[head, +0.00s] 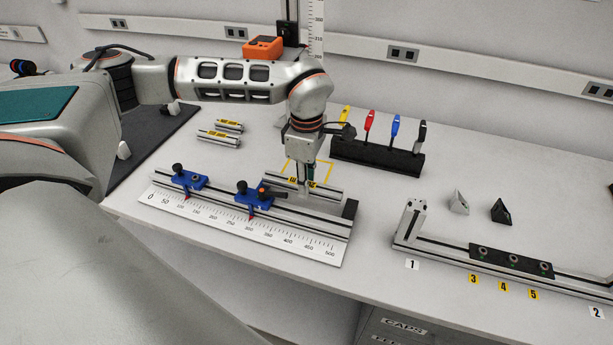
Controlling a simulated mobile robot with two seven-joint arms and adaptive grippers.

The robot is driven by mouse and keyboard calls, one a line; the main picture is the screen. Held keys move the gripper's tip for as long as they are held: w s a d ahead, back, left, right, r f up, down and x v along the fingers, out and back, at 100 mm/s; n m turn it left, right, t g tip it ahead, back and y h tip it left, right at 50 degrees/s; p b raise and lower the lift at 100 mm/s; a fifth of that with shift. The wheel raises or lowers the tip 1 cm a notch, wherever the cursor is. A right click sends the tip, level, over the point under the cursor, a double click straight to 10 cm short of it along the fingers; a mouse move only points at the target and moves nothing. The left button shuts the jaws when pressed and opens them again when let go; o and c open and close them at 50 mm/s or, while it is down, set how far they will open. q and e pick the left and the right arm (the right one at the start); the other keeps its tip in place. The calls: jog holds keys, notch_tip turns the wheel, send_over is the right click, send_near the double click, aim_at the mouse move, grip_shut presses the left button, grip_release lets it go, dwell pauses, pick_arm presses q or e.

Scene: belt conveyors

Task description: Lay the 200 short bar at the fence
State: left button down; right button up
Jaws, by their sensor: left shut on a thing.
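My left gripper (306,181) points straight down and is shut on a short silver bar (328,193) with yellow labels. The bar lies along the back of the ruled fixture, at a yellow outline (322,162) on the table. Whether it rests on the table or hangs just above it, I cannot tell. Its label is too small to read. The ruled fixture has a scale (270,233), a rail with two blue stops (187,178) (254,201), and a black end block (349,209). My right gripper is out of view.
Two more labelled bars (228,126) (218,137) lie at the back left. A black rack (375,156) with several coloured-handled tools stands behind. A second rail (455,250) with a black plate is at right; two small wedges (459,203) (501,211) lie behind it.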

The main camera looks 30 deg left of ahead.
aim_at(307, 205)
pick_arm(q)
jog(key=shift+f, duration=1.9)
jog(key=shift+f, duration=0.15)
jog(key=shift+f, duration=0.35)
jog(key=c, duration=1.7)
grip_release()
jog(key=shift+f, duration=0.1)
